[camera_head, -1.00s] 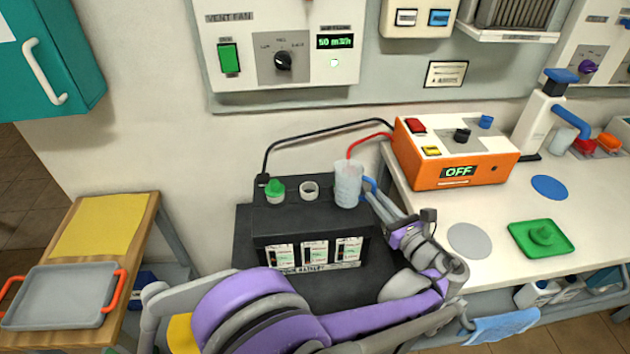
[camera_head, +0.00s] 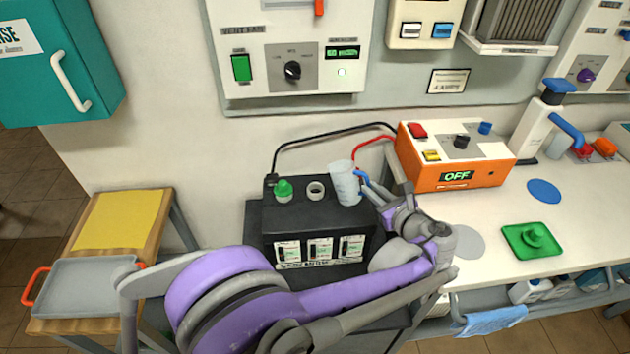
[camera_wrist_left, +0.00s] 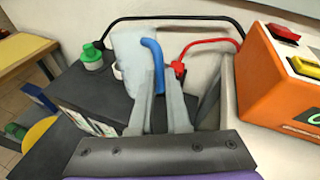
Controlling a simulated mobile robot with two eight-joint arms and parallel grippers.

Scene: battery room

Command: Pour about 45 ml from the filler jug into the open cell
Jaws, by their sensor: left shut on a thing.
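The filler jug (camera_head: 343,184) is a pale translucent cup with a blue handle. It is above the right end of the black battery (camera_head: 266,222) and tilts toward the left. My left gripper (camera_head: 370,190) is shut on the jug's blue handle, which also shows in the left wrist view (camera_wrist_left: 153,62). The open cell (camera_head: 316,190), a white ring on the battery top, is just left of the jug. A green cap (camera_head: 284,190) sits further left on the battery. The jug's liquid level cannot be made out. My right gripper is not in view.
The orange charger (camera_head: 455,172) reads OFF on the white bench at right, with black and red cables running behind the battery. A green tray (camera_head: 535,256) and blue disc (camera_head: 544,191) lie on the bench. A grey tray (camera_head: 85,265) is at left.

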